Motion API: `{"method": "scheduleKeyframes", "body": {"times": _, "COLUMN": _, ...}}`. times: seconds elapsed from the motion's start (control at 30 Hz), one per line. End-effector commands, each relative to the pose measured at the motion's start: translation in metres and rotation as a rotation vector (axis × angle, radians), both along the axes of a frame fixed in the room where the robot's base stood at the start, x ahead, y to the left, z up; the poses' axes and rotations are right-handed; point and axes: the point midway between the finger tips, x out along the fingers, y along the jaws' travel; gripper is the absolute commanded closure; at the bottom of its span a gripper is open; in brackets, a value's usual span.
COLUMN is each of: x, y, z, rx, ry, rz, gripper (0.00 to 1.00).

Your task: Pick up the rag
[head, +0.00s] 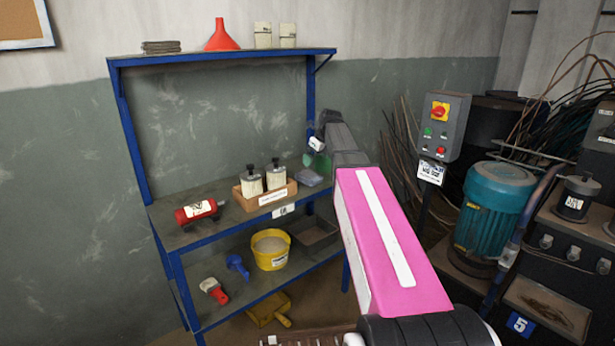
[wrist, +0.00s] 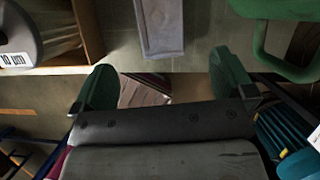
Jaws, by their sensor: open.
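A flat grey-blue rectangular piece (head: 310,178), which looks like the folded rag, lies on the middle shelf just right of the wooden box. It also shows at the top centre of the wrist view (wrist: 162,28), its far end cut off by the frame. My gripper (head: 318,160) is above the right part of this shelf. In the wrist view its two green fingers (wrist: 162,88) are spread apart with nothing held between them. The grey-blue piece lies beyond the fingertips, apart from them.
A wooden box (head: 264,200) with two black-capped bottles stands left of the grey-blue piece. A green handled thing (wrist: 262,42) is to its right. A red cylinder (head: 197,211) lies farther left. A blue post (head: 310,90) and the upper shelf (head: 225,55) frame the space.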

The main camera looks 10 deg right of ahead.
Motion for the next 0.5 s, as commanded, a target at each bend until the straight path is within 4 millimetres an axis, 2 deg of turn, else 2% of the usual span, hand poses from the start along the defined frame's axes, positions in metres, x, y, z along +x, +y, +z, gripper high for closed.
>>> {"method": "scheduleKeyframes", "body": {"times": 0.17, "x": 0.005, "y": 0.001, "z": 0.000, "rx": 0.016, "ry": 0.005, "rz": -0.036, "gripper": 0.00}}
{"method": "scheduleKeyframes", "body": {"times": 0.5, "x": 0.018, "y": 0.011, "z": -0.041, "rx": 0.015, "ry": 0.006, "rz": -0.033, "gripper": 0.00}}
